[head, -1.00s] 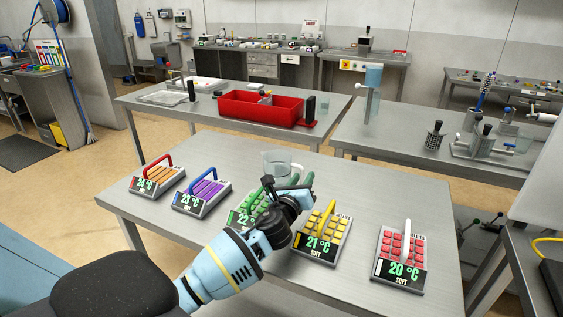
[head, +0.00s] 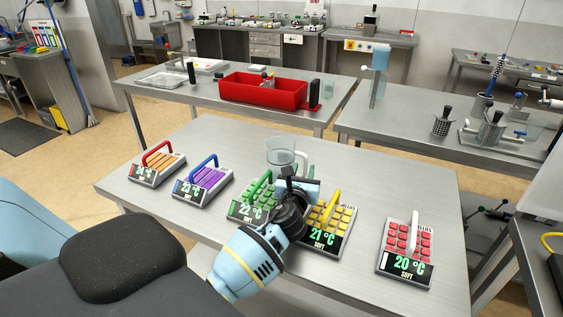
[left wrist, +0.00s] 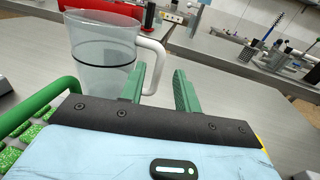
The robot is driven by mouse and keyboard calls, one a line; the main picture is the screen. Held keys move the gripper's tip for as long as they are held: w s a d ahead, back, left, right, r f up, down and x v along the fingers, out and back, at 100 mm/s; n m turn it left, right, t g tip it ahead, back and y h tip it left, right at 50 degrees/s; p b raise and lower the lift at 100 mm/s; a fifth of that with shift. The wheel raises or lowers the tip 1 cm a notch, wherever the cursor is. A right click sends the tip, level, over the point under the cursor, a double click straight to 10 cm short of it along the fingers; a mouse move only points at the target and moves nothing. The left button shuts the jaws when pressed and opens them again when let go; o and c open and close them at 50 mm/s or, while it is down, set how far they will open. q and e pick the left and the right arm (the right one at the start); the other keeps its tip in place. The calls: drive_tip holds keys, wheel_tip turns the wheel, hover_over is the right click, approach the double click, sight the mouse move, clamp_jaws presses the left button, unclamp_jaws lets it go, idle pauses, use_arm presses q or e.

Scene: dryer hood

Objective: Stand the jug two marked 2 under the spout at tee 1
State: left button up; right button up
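A clear jug (head: 281,152) with a dark ring and a white handle stands at the back edge of the near table. In the left wrist view the jug (left wrist: 100,52) is upright at upper left, with its handle (left wrist: 153,58) on the right side. I see no number on it. My left gripper (head: 299,178) is just in front of the jug. In the left wrist view its green fingers (left wrist: 160,70) are spread, with the handle in line between them and seemingly beyond the tips. A translucent blue vessel on a stand (head: 380,62) is on the right bench; I cannot read a tee mark. My right gripper is out of view.
Handled trays of coloured blocks line the near table: orange (head: 158,163), purple (head: 203,182), green (head: 252,200), yellow (head: 328,232) and red (head: 407,248). The green and yellow ones lie beside my gripper. A red bin (head: 262,95) is on the bench behind.

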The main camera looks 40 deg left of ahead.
sight(305, 162)
use_arm(q)
drive_tip(key=shift+b+x, duration=0.3)
drive_tip(key=shift+x, duration=2.3)
clamp_jaws()
drive_tip(key=shift+r, duration=0.1)
